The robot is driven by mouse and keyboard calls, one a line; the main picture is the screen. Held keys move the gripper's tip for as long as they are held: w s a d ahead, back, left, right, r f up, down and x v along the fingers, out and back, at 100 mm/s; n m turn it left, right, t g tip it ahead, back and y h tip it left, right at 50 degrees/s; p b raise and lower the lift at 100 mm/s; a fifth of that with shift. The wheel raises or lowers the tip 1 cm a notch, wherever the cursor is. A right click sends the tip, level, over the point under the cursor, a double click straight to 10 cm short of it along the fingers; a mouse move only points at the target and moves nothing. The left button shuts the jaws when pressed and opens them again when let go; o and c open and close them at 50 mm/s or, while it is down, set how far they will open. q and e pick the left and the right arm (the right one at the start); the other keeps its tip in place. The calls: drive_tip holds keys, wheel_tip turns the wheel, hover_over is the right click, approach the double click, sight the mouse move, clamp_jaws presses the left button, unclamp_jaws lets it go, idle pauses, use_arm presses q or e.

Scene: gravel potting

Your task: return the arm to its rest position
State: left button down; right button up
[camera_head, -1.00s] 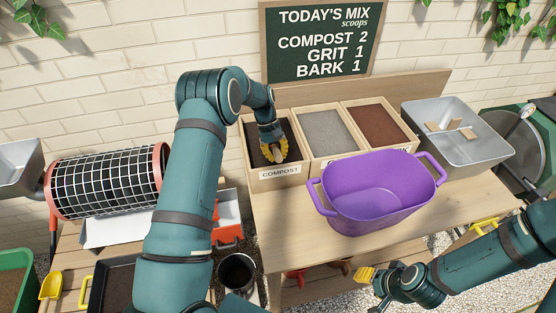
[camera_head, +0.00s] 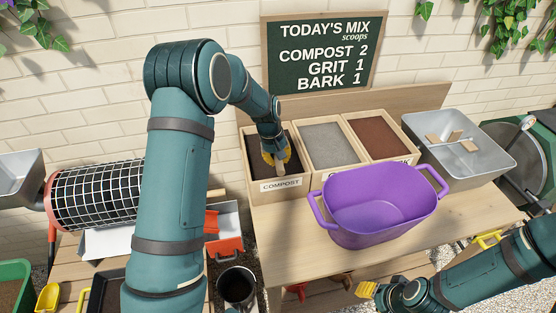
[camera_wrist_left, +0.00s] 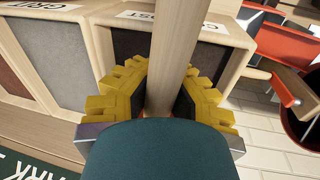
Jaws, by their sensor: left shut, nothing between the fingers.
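My left gripper (camera_head: 274,155) has yellow fingers and is at the compost bin (camera_head: 281,186), pointing down over its front part. It is shut. A pale wooden handle (camera_head: 282,169) shows right at the fingers. In the left wrist view, the handle (camera_wrist_left: 176,45) runs up the picture along the line between the yellow fingers (camera_wrist_left: 160,95); its far end is out of view. My left arm fills the left middle of the head view. My right gripper (camera_head: 368,289) is low at the right, in front of the table; its finger gap is not clear.
A purple tub (camera_head: 372,212) stands on the wooden table (camera_head: 285,235) right of my left gripper. Grit (camera_head: 327,144) and bark (camera_head: 379,136) bins adjoin the compost bin. A metal tray (camera_head: 470,165) is at the right. A mesh drum (camera_head: 98,192) is at the left, behind my arm.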

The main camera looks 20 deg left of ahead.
use_arm(q)
drive_tip(key=shift+s+d+r+t+p, duration=0.1)
drive_tip(key=shift+s+r+t+p, duration=0.05)
drive_tip(key=shift+r, duration=0.4)
drive_tip(key=shift+s+d+r+t+p, duration=0.1)
drive_tip(key=shift+s+r+t+p, duration=0.05)
drive_tip(key=shift+r, duration=0.4)
drive_tip(key=shift+s, duration=0.15)
